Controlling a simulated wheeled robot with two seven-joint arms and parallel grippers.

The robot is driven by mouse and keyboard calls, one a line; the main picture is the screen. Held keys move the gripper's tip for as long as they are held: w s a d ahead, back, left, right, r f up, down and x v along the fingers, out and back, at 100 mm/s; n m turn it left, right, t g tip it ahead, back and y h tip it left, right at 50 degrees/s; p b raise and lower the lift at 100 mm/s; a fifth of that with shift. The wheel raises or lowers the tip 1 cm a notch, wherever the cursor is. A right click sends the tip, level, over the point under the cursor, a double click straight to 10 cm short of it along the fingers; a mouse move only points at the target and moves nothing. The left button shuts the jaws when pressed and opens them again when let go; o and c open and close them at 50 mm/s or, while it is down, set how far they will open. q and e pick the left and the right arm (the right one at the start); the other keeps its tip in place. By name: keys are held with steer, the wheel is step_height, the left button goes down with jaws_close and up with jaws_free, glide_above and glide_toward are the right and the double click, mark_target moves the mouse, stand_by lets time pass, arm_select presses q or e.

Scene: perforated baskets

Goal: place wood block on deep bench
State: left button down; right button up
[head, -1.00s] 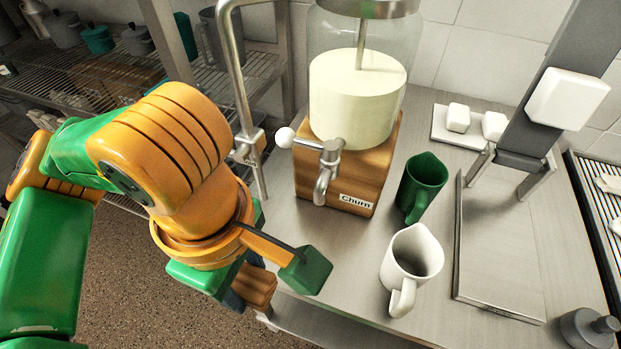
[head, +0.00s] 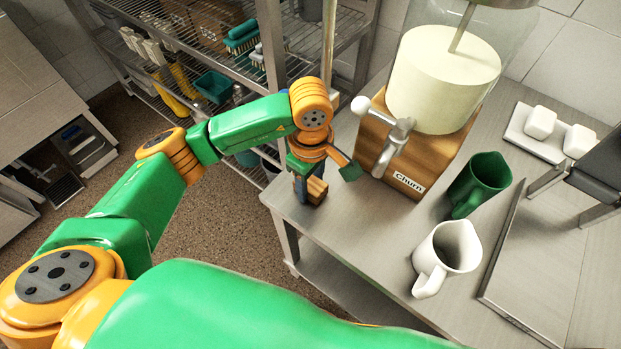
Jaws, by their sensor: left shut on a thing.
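My left gripper (head: 312,186) is shut on a small brown wood block (head: 317,191). The fingers hide part of the block. The gripper points down at the left end of the steel bench (head: 385,253), to the left of the wooden churn stand. The block appears over or on the bench top near its left edge; I cannot tell whether it touches the surface. My right gripper is not in view.
A churn dispenser (head: 425,130) with a metal tap stands right of the gripper. A green jug (head: 480,182) and a white jug (head: 448,255) stand further right. Wire shelves (head: 190,35) are behind. The front left bench top is clear.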

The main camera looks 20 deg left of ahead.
mark_target(311, 183)
arm_select(q)
steer(key=shift+f+b, duration=0.25)
steer(key=shift+b, duration=0.05)
steer(key=shift+c, duration=1.7)
jaws_free()
steer(key=shift+r, duration=0.1)
steer(key=shift+r, duration=0.1)
step_height(311, 183, up, 12)
